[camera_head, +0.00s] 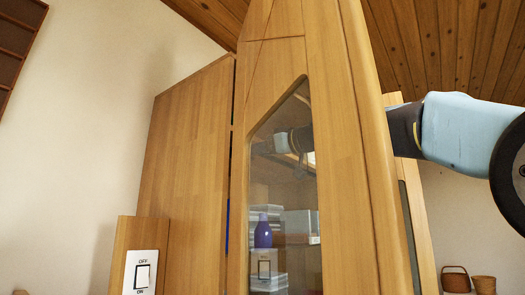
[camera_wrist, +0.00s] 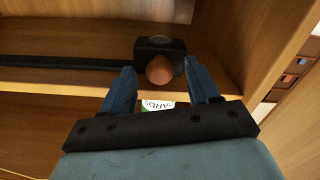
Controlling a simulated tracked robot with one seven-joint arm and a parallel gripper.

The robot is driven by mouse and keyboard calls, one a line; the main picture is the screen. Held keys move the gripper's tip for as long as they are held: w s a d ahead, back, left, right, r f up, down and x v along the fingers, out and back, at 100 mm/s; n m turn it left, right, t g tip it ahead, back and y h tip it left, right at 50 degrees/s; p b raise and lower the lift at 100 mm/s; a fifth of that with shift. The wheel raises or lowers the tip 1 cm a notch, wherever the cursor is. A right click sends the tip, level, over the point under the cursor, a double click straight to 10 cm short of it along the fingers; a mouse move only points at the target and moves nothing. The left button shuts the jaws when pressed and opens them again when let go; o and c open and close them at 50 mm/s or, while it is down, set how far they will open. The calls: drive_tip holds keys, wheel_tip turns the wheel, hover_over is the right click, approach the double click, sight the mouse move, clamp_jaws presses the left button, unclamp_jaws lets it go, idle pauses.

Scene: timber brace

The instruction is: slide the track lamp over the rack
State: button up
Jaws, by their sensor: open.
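In the wrist view a black box-shaped housing with a round brown knob (camera_wrist: 160,69) sits on a black track (camera_wrist: 70,64); it looks like the track lamp (camera_wrist: 152,46). My gripper (camera_wrist: 161,80) is open, with one blue finger on each side of the knob. I cannot tell whether either finger touches it. In the head view my arm reaches behind the cabinet door, and an arm shape shows in the glass, seen through it or reflected. I cannot clearly pick out the rack. A white label with green print (camera_wrist: 157,104) shows below the knob.
The wooden cabinet (camera_head: 185,160) has a glazed door (camera_head: 345,150) standing between the head camera and my gripper. Behind the glass are a blue bottle (camera_head: 263,232) and stacked pale items (camera_head: 300,225). An OFF/ON switch (camera_head: 142,273) is at lower left. Brown baskets (camera_head: 456,280) are at lower right.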

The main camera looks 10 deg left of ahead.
drive_tip(key=shift+c, duration=0.3)
clamp_jaws()
drive_tip(key=shift+w, duration=0.1)
